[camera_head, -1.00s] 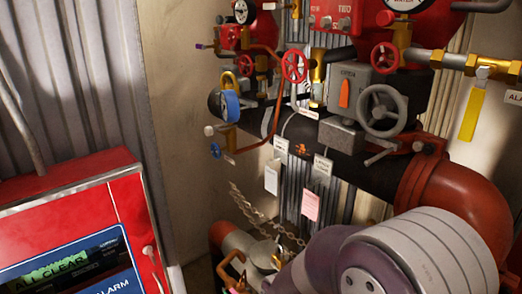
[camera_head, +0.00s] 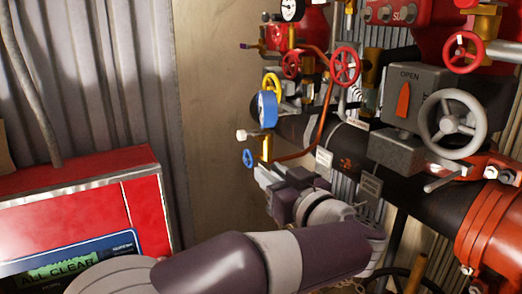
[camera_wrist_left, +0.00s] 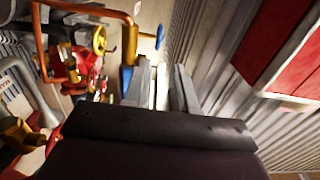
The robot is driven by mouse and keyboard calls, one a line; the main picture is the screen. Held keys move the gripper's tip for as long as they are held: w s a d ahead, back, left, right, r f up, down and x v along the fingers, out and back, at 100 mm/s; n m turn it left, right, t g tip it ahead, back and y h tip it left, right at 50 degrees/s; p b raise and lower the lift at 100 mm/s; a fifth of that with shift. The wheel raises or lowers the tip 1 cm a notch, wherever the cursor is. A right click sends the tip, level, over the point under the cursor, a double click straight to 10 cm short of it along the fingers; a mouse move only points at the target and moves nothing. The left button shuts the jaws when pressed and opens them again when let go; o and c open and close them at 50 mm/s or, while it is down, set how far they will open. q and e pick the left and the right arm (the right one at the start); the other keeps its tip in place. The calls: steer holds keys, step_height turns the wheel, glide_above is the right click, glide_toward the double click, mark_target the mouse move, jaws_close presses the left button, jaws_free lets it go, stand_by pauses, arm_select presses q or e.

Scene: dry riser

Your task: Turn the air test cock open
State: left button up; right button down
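A small brass cock (camera_head: 266,147) with a little blue handle (camera_head: 249,158) hangs below a blue-rimmed gauge (camera_head: 264,109) at the pipework's left end; I cannot read a label naming it as the air test cock. My left gripper (camera_head: 262,173) is just below the brass body in the head view. In the left wrist view the gripper fingers (camera_wrist_left: 168,78) stand apart with a narrow gap and nothing clearly between them. My right gripper is not in view.
A red panel (camera_head: 140,195) reading "ALL CLEAR" stands at the left. Red handwheels (camera_head: 345,67), a grey handwheel (camera_head: 453,124) and a grey box marked OPEN (camera_head: 415,95) crowd the right. A copper-coloured tube (camera_head: 322,110) runs close to the cock. The beige wall (camera_head: 205,110) left of it is bare.

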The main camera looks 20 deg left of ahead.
mark_target(245, 151)
arm_select(q)
steer(key=p+x, duration=0.2)
steer(key=x, duration=0.9)
steer(key=shift+w, duration=0.1)
steer(key=shift+w+a, duration=0.25)
steer(key=shift+w, duration=0.15)
jaws_close()
steer(key=shift+p, duration=0.35)
